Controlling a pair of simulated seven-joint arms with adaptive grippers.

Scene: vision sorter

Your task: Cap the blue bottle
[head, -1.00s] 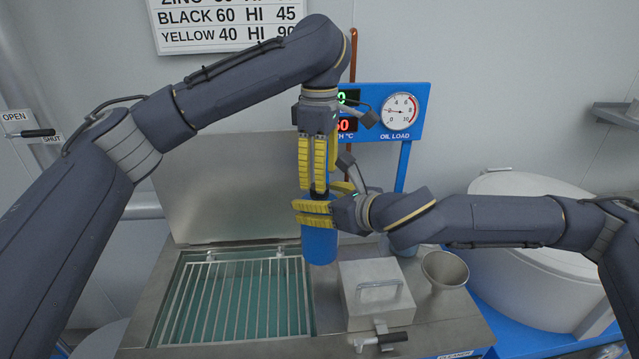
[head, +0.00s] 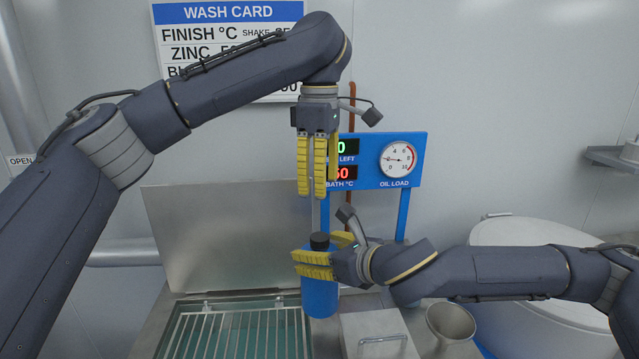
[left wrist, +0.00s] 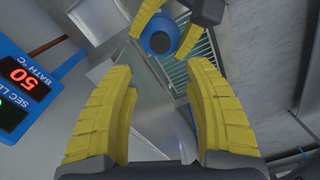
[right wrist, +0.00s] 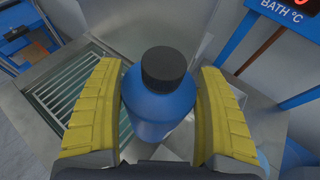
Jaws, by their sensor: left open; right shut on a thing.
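The blue bottle (head: 319,296) is upright in the head view, with a black cap (head: 319,241) sitting on its top. My right gripper (head: 312,265) is shut around the bottle's upper body and holds it up at the tank's right side. The right wrist view shows the bottle (right wrist: 158,112) between the fingers and the black cap (right wrist: 163,66) on its neck. My left gripper (head: 318,192) is open and empty, pointing down above the cap with a clear gap. The left wrist view shows the cap (left wrist: 160,42) below, beyond the open fingers.
A steel bath with a wire rack (head: 240,335) lies at the lower left. A lidded steel box (head: 378,335) and a metal cup (head: 450,322) stand to the right. A blue gauge panel (head: 385,160) is behind the grippers. A white drum (head: 525,255) is at right.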

